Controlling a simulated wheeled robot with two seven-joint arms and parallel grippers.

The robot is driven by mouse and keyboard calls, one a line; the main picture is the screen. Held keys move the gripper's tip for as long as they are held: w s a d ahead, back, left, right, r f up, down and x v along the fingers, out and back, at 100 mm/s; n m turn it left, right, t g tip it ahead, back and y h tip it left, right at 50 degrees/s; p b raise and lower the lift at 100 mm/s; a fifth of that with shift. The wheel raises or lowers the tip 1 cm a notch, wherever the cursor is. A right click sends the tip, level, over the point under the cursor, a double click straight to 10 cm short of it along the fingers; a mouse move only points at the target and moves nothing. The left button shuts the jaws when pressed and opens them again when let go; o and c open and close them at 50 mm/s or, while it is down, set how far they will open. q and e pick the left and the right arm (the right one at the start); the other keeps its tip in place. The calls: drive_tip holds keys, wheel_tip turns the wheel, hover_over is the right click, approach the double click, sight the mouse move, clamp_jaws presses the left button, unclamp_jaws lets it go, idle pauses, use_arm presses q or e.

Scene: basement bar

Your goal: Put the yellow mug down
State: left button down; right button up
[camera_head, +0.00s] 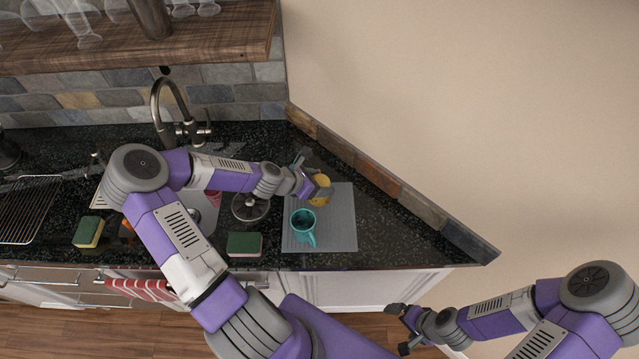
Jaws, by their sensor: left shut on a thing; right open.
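The yellow mug (321,190) is at the back of the grey mat (341,235), partly hidden by my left gripper. My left gripper (317,186) is shut on the yellow mug. I cannot tell whether the mug touches the mat or hangs just above it. A teal mug (302,220) stands on the mat in front of the yellow one, its handle toward the front edge. My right gripper (397,328) is open and empty, low at the right, away from the counter and over the floor.
A green sponge (244,244) lies left of the mat and another sponge (88,232) further left. The sink (205,213) and faucet (170,110) lie behind my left arm. The dark counter (400,240) is clear right of the mat, up to the wall.

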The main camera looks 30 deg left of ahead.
use_arm(q)
drive_tip(key=shift+w+f, duration=0.1)
drive_tip(key=shift+f, duration=0.1)
drive_tip(key=shift+c, duration=0.3)
unclamp_jaws()
drive_tip(key=shift+f, duration=0.1)
drive_tip(key=shift+r, duration=0.2)
drive_tip(key=shift+s+a+r, duration=0.2)
drive_tip(key=shift+s, duration=0.1)
drive_tip(key=p+v, duration=0.3)
drive_tip(key=v, duration=0.8)
